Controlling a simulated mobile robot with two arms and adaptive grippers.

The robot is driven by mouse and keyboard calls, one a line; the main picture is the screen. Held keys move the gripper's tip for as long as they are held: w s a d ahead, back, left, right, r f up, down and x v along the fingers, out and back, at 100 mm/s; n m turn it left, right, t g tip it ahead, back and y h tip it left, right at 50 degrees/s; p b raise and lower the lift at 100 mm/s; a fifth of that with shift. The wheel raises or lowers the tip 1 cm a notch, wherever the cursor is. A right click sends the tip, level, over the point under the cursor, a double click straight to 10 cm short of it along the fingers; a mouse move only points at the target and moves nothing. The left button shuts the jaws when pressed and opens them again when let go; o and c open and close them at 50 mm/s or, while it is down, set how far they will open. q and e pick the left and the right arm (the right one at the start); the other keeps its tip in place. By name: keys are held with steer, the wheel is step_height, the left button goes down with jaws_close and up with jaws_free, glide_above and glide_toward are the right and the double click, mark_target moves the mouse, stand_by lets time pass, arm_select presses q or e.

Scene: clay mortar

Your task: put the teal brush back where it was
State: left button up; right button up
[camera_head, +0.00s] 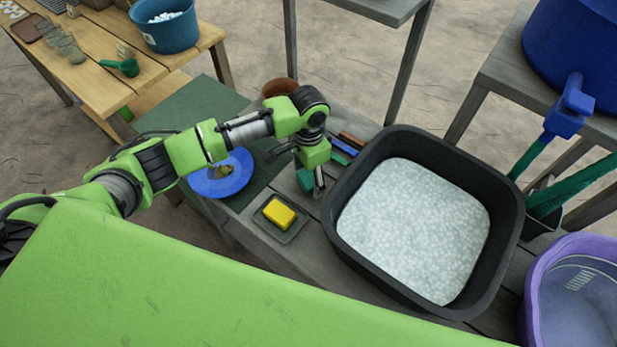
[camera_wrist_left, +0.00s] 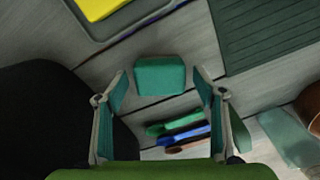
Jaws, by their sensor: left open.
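A teal block (camera_wrist_left: 160,75), which I take to be the teal brush, stands on the grey slatted bench (camera_head: 283,243). In the left wrist view it lies between the two spread fingers of my left gripper (camera_wrist_left: 161,84), with gaps on both sides. In the head view the teal brush (camera_head: 304,180) shows at the fingertips of my left gripper (camera_head: 312,186), partly hidden by it. My left gripper is open and points down. My right gripper is in neither view.
A black tub (camera_head: 342,226) of pale granules stands close right of the gripper. A yellow sponge (camera_head: 279,214) lies on a dark dish. A blue plate (camera_head: 196,184) is left. Green, blue (camera_wrist_left: 184,135) and brown tools lie behind.

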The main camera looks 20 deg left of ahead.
mark_target(308, 178)
arm_select(q)
step_height(308, 178, up, 11)
stand_by(0.3)
stand_by(0.5)
